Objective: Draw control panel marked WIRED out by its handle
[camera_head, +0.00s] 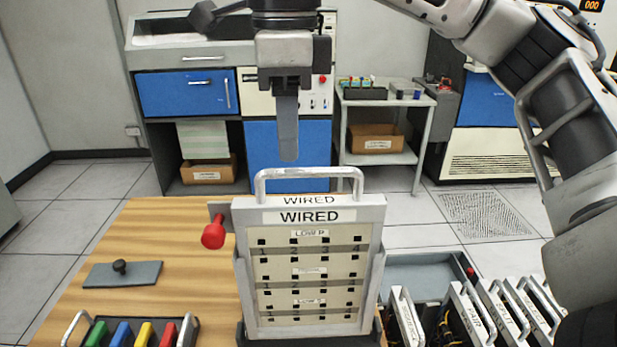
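The control panel marked WIRED (308,250) stands upright in a dark holder (243,331) at the front of the wooden table. Its grey metal handle (308,171) arches over the top edge. My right gripper (288,157) points down with its tip just above the left part of the handle in the picture. A small gap shows between tip and handle, and nothing is seen held. The fingers are seen edge-on as one grey strip, so their opening is hidden. My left gripper is not in view.
A red knob (213,232) sticks out left of the panel. A grey plate with a black knob (122,273) lies on the table (180,230). Coloured blocks (133,334) are at the front left. Several other handled panels (497,312) and a grey tray (425,270) are at the right.

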